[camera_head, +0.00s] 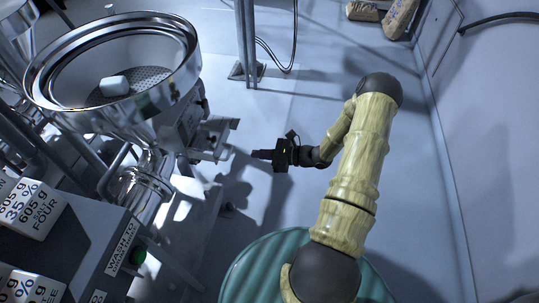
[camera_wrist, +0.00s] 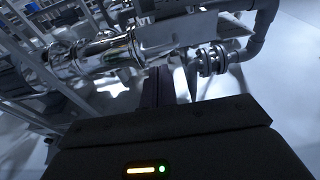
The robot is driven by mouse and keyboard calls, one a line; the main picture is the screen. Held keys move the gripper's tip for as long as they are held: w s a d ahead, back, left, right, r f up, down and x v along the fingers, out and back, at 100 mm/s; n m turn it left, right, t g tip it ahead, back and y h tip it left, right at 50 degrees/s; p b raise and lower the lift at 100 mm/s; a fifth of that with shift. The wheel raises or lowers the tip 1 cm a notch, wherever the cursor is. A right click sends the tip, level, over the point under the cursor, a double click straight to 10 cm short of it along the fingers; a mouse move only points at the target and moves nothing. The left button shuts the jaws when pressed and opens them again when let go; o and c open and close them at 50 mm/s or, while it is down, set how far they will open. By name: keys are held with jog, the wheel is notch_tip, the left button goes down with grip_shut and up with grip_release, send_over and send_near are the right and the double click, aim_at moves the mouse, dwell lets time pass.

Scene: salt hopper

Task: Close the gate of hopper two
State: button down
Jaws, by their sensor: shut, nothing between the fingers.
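A large steel hopper (camera_head: 165,108) stands at the upper left in the head view, its bowl open, with a pale block (camera_head: 114,86) on the mesh inside. Its number is not readable. A grey bracket-like part (camera_head: 212,138), perhaps the gate, juts from its right side below the bowl; I cannot tell whether the gate is open. My gripper (camera_head: 254,154) is shut and empty, pointing left, a short gap right of that part. In the wrist view, the dark fingers (camera_wrist: 158,86) point toward shiny steel pipework (camera_wrist: 95,55).
A flanged pipe (camera_wrist: 212,60) is right of the fingers in the wrist view. Sacks (camera_head: 400,18) lie at the upper right. Floor around my gripper is clear.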

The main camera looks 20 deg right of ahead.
aim_at(219, 142)
jog(key=x, duration=0.7)
jog(key=shift+a+b, duration=0.15)
jog(key=shift+b, duration=0.3)
jog(key=shift+w, duration=0.2)
